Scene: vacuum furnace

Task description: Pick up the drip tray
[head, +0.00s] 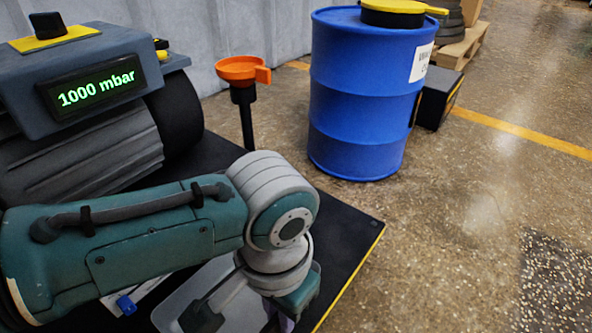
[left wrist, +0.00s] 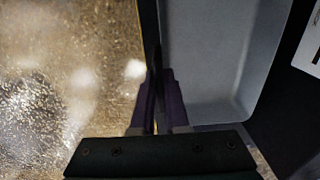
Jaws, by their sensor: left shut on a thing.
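The drip tray (head: 190,294) is a shallow pale grey tray at the bottom of the head view, mostly hidden behind my left arm. In the left wrist view its smooth inside and raised rim (left wrist: 208,60) fill the upper middle. My left gripper (head: 284,322) is at the tray's right side, pointing down. In the left wrist view the purple fingers of this gripper (left wrist: 158,80) are closed on the tray's side wall, one finger on each side. Whether the tray is lifted off the black platform I cannot tell. My right gripper is not in view.
The black platform (head: 345,235) has a yellow edge. A pump (head: 90,110) with a "1000 mbar" display stands at the left. An orange funnel (head: 240,69) on a black pipe rises behind. A blue drum (head: 365,95) stands on the floor. The floor at right is clear.

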